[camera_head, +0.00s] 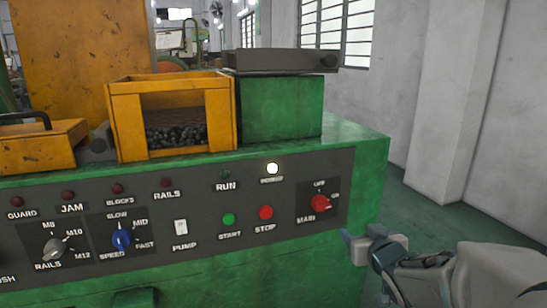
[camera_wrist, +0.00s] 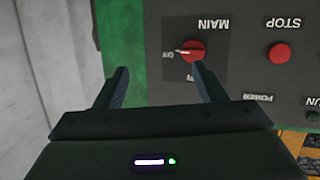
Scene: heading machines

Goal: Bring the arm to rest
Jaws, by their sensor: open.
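My gripper (camera_head: 372,243) is at the lower right in the head view, in front of the right end of the green machine (camera_head: 374,160). In the wrist view my gripper (camera_wrist: 158,80) has its two dark fingers spread apart with nothing between them. The red MAIN switch (camera_head: 320,203) is on the dark control panel (camera_head: 285,180). In the wrist view the MAIN switch (camera_wrist: 193,51) appears beyond the right fingertip, its pointer toward ON. I cannot tell the exact gap between finger and switch.
The white power lamp (camera_head: 272,168) is lit. The panel also carries a green START button (camera_head: 229,219), a red STOP button (camera_head: 265,212), a blue speed knob (camera_head: 122,239) and a rails knob (camera_head: 54,248). A yellow bin (camera_head: 170,114) of dark parts stands on top. Open floor (camera_head: 440,215) lies right.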

